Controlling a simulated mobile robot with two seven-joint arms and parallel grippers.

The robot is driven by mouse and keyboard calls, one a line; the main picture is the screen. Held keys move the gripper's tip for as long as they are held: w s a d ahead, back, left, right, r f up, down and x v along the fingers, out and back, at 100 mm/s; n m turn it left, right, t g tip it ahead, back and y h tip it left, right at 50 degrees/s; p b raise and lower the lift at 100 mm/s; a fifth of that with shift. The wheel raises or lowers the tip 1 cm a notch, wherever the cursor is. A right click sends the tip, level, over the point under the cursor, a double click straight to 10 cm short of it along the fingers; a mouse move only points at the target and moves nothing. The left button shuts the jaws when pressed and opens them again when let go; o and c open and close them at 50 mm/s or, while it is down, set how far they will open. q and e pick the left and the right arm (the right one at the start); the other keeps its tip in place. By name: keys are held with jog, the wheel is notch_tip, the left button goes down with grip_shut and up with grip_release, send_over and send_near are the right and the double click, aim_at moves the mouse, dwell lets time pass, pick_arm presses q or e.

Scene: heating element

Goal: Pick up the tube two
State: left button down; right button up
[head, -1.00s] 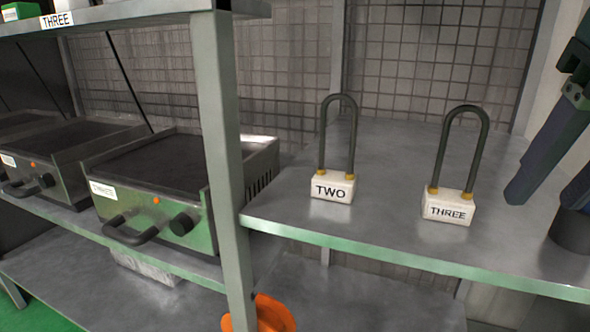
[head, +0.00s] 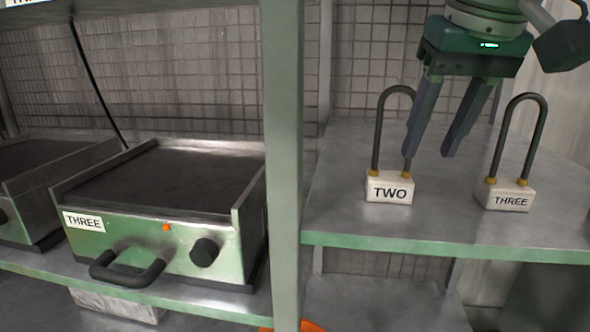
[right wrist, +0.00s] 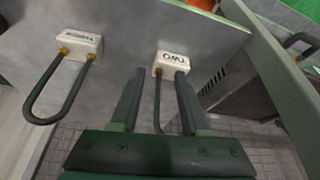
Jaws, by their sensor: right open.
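Tube two, a dark U-shaped tube on a white base labelled TWO (head: 389,188), stands upright on the right-hand shelf in the head view. It also shows in the right wrist view, where its white base (right wrist: 171,63) lies just beyond my fingertips and its dark tube runs between the fingers. My right gripper (head: 428,155) is open and empty, pointing down in the head view. Its left finger overlaps the right leg of the tube in the picture; I cannot tell whether they touch. My left gripper is not in view.
A matching tube labelled THREE (head: 507,194) stands to the right on the same shelf (head: 440,225). A grey upright post (head: 284,150) divides this shelf from a heater labelled THREE (head: 160,210) on the left. A tiled wall is behind.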

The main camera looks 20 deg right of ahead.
aim_at(406, 177)
jog(key=w, duration=0.1)
jog(key=w+d, duration=0.1)
jog(key=w, duration=0.1)
jog(key=shift+w+d+p, duration=0.1)
jog(key=shift+w+p, duration=0.15)
jog(key=shift+p, duration=0.05)
jog(key=shift+w+d+f, duration=0.3)
jog(key=shift+w+f, duration=0.4)
jog(key=shift+f, duration=0.25)
jog(key=shift+w+f, duration=0.2)
jog(key=shift+f, duration=0.3)
grip_shut()
